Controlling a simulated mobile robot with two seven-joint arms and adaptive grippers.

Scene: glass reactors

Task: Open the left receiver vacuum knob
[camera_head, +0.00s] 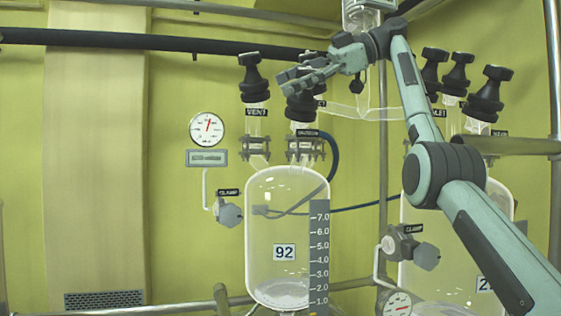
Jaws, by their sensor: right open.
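The left receiver (272,232) is a clear glass vessel marked 92, with a level scale on its right side. My left gripper is not in view.
A black vent knob (254,80) stands close left of the fingers. Several black knobs (456,75) top the right receiver (415,275), partly behind my arm. A dark horizontal pipe (170,42) runs behind. A pressure gauge (207,130) hangs on the yellow wall.

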